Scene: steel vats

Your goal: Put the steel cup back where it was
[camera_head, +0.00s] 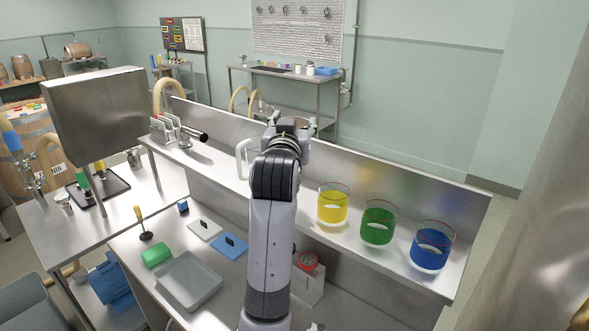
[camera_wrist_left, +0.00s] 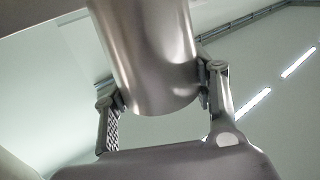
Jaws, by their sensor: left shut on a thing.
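My left gripper (camera_head: 292,122) reaches forward over the raised steel shelf (camera_head: 215,165), near its back panel. It is shut on the steel cup (camera_wrist_left: 150,55), with one finger on each side of the cup's wall. The left wrist view shows the cup's smooth, shiny side and rounded lower edge large between the fingers (camera_wrist_left: 158,112). In the head view my wrist and arm hide most of the cup. Whether the cup touches the shelf cannot be told. My right gripper is not in view.
Yellow (camera_head: 332,206), green (camera_head: 378,224) and blue (camera_head: 432,248) filled clear vessels stand on the shelf, right of my arm. Below are a grey tray (camera_head: 188,284) and a green block (camera_head: 156,254).

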